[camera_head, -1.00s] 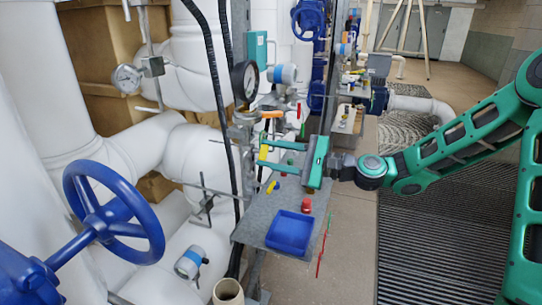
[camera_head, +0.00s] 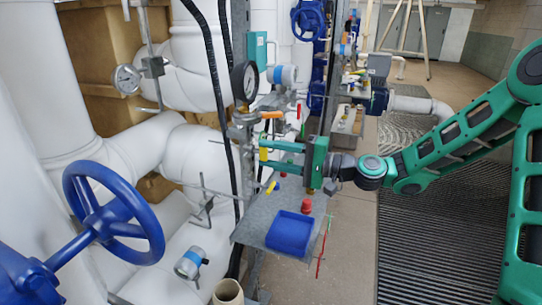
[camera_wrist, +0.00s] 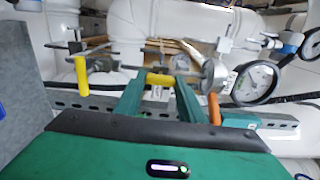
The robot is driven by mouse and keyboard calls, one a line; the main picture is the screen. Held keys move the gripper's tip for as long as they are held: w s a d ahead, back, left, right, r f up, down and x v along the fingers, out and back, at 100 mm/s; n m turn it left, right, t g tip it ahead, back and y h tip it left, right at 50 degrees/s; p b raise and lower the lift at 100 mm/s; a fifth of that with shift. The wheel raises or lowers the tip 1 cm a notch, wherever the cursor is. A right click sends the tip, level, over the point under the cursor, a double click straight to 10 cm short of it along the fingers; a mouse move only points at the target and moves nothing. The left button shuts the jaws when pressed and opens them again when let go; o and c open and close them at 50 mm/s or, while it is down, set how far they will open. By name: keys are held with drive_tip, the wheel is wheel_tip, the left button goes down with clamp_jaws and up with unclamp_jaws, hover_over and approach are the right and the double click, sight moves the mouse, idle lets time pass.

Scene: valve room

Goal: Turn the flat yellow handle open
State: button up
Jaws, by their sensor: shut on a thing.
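The flat yellow handle (camera_head: 263,154) is on the pipework beside the metal stand, left of my gripper (camera_head: 264,154). In the wrist view the handle (camera_wrist: 160,80) lies crosswise between the two green fingertips (camera_wrist: 158,84). My gripper is shut on it, one finger at each end. The valve behind the handle is mostly hidden. A second yellow handle (camera_wrist: 82,76) hangs upright to the left in the wrist view, apart from the fingers; it shows lower down in the head view (camera_head: 271,187).
An orange handle (camera_head: 271,115) and a dark-rimmed gauge (camera_head: 245,83) are just above my gripper. Below are a grey shelf (camera_head: 252,222), a blue tray (camera_head: 289,234) and a red knob (camera_head: 306,205). A big blue handwheel (camera_head: 113,213) stands at the left.

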drive_tip(key=shift+s+f, duration=0.1)
drive_tip(key=shift+f, duration=0.15)
idle(0.3)
drive_tip(key=o, duration=1)
drive_tip(key=shift+o, duration=0.2)
drive_tip(key=shift+r, duration=0.1)
drive_tip(key=shift+d, duration=0.1)
drive_tip(key=v, duration=1)
drive_tip(key=shift+d, duration=0.3)
